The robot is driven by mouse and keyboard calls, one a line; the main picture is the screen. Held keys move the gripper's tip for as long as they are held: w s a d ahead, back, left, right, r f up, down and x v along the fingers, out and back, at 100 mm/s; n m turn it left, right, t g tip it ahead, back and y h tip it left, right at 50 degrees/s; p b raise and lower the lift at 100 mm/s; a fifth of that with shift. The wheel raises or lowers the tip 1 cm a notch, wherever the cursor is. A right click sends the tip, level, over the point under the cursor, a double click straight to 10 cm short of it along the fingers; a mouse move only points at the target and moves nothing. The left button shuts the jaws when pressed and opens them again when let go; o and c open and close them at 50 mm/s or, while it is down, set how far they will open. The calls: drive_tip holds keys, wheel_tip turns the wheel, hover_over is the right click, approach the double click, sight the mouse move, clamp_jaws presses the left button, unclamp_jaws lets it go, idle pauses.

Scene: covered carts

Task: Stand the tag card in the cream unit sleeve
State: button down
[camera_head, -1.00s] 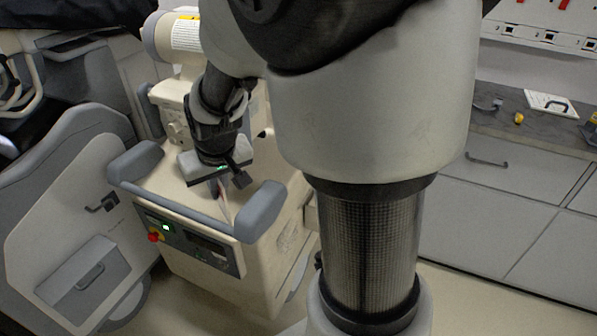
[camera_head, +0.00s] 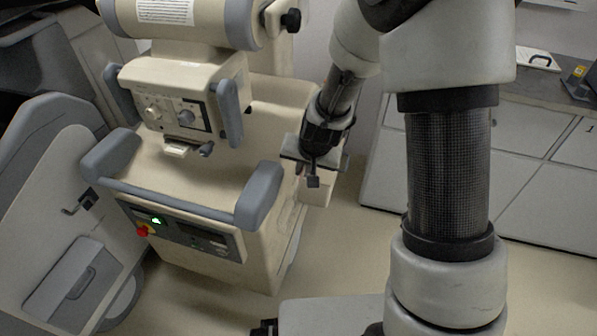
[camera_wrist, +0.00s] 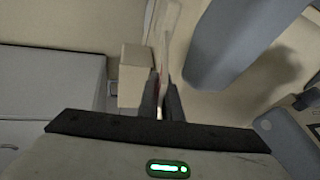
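The cream unit (camera_head: 180,185) is a wheeled machine with grey handles at left. A small cream box-like holder, likely the sleeve (camera_head: 325,192), sits on its right side, partly behind my gripper (camera_head: 313,180). In the wrist view the holder (camera_wrist: 133,78) is just left of my fingers (camera_wrist: 163,90). The tag card (camera_wrist: 172,38) is a thin, pale sheet seen nearly edge-on with a reddish strip, held between the fingers. It looks beside the holder; its depth relative to the opening is unclear. The card is not distinguishable in the head view.
A grey handle (camera_wrist: 245,35) of the unit is close on the right in the wrist view. Grey cabinets (camera_head: 510,180) stand at right, with open floor (camera_head: 340,225) between.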

drive_tip(key=f, duration=0.1)
drive_tip(key=a+f+m, duration=0.1)
drive_tip(key=f, duration=0.1)
drive_tip(key=a+f+m, duration=0.1)
drive_tip(key=f, duration=0.1)
drive_tip(key=shift+s+f+t, duration=0.15)
drive_tip(key=shift+t, duration=0.15)
drive_tip(key=shift+f+b, duration=2.25)
drive_tip(key=shift+f, duration=0.45)
drive_tip(key=c, duration=1.9)
unclamp_jaws()
drive_tip(key=shift+o, duration=0.2)
drive_tip(key=shift+r, duration=0.1)
drive_tip(key=p+v, duration=0.5)
drive_tip(key=v, duration=1.2)
drive_tip(key=shift+d, duration=0.25)
drive_tip(key=shift+s, duration=0.1)
